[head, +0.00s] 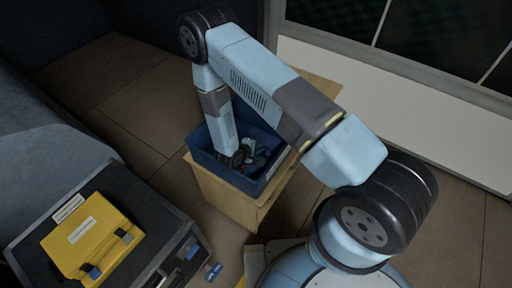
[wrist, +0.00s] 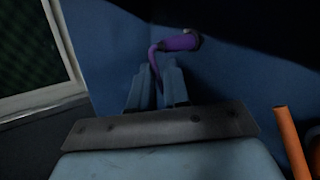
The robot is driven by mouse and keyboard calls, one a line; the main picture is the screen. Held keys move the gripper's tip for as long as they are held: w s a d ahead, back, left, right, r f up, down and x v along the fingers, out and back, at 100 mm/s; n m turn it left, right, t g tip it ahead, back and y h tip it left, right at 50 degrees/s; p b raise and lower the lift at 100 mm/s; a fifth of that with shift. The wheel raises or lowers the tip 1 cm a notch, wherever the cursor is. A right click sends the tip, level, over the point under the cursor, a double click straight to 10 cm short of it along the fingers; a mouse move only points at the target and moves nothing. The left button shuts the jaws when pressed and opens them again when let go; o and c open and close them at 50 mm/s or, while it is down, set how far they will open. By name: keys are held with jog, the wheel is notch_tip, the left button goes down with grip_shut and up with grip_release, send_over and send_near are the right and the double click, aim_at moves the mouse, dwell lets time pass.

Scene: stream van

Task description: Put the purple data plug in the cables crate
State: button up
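The purple data plug (wrist: 180,43) shows in the wrist view, just beyond my fingertips and against a blue surface. Its thin purple tail bends down toward the gap between the fingers. In the head view my gripper (head: 246,150) reaches down inside a blue crate (head: 203,150), which stands on a tan box. Dark and purplish items lie in the crate beside the gripper. I cannot read a label on the crate.
A yellow case (head: 92,238) lies on a dark case (head: 160,215) at lower left. The tan box (head: 225,198) supports the crate. An orange bar (wrist: 293,142) stands at the right in the wrist view. Bare floor (head: 125,110) lies left of the crate.

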jog(key=shift+o, duration=1.4)
